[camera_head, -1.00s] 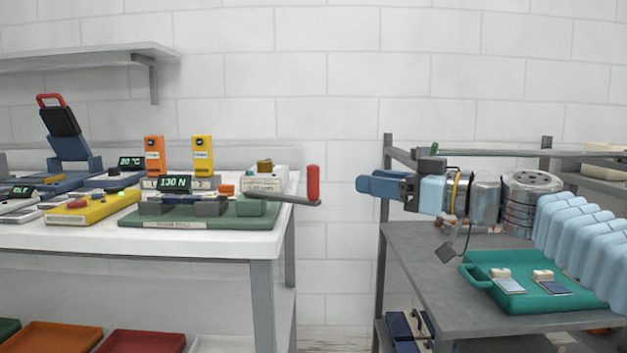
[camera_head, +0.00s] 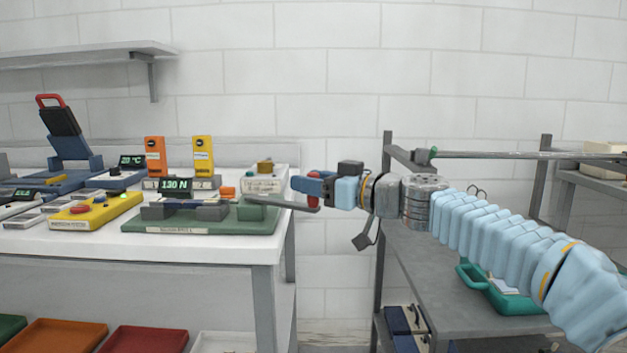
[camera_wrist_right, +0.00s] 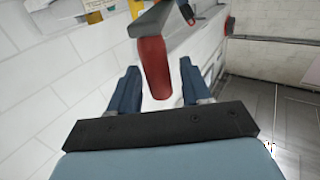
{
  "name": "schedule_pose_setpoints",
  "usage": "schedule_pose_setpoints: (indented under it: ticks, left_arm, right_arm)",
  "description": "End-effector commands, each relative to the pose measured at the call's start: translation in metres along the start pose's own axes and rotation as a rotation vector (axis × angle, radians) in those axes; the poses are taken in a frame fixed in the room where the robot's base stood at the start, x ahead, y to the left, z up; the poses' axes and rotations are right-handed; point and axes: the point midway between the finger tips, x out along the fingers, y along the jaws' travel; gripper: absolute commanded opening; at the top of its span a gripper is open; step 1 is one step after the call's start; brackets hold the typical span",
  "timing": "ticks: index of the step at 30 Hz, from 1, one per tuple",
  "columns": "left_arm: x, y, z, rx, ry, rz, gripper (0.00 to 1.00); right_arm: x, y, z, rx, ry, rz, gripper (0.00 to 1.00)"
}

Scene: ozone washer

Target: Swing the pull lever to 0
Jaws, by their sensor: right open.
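The pull lever is a grey arm (camera_head: 280,204) that sticks out to the right from the green pull tester (camera_head: 200,222), past the table's right edge. Its red handle (camera_wrist_right: 153,70) stands between the two fingers of my right gripper (camera_wrist_right: 158,85) in the right wrist view, with gaps on both sides. In the head view my right gripper (camera_head: 308,186) reaches in from the right and covers most of the handle. The gripper is open around the handle. The tester's display (camera_head: 174,184) reads 130 N. My left gripper is not in view.
The white table (camera_head: 120,245) carries a yellow control box (camera_head: 95,210), orange and yellow upright devices and a blue press with a red handle. A grey shelf cart (camera_head: 450,280) with a teal tray (camera_head: 500,298) stands under my right arm.

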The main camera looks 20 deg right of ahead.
Motion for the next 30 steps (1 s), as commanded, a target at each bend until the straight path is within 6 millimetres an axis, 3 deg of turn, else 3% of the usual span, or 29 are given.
schedule_pose_setpoints:
  ticks: [2,11,20,25,30]
  left_arm:
    - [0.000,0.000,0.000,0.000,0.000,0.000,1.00]
    - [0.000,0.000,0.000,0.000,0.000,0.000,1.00]
    - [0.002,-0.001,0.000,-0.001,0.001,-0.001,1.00]
    - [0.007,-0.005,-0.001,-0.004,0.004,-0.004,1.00]
    - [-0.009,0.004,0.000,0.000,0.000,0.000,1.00]
  right_arm:
    - [0.000,0.000,0.000,0.000,0.000,0.000,0.45]
    - [0.000,0.000,0.000,0.000,-0.001,0.000,0.00]
    - [0.001,0.004,0.001,0.001,0.001,-0.015,0.00]
    - [0.006,0.021,0.001,0.001,0.004,-0.122,0.00]
    - [0.014,0.042,-0.005,0.003,0.000,-0.273,0.00]
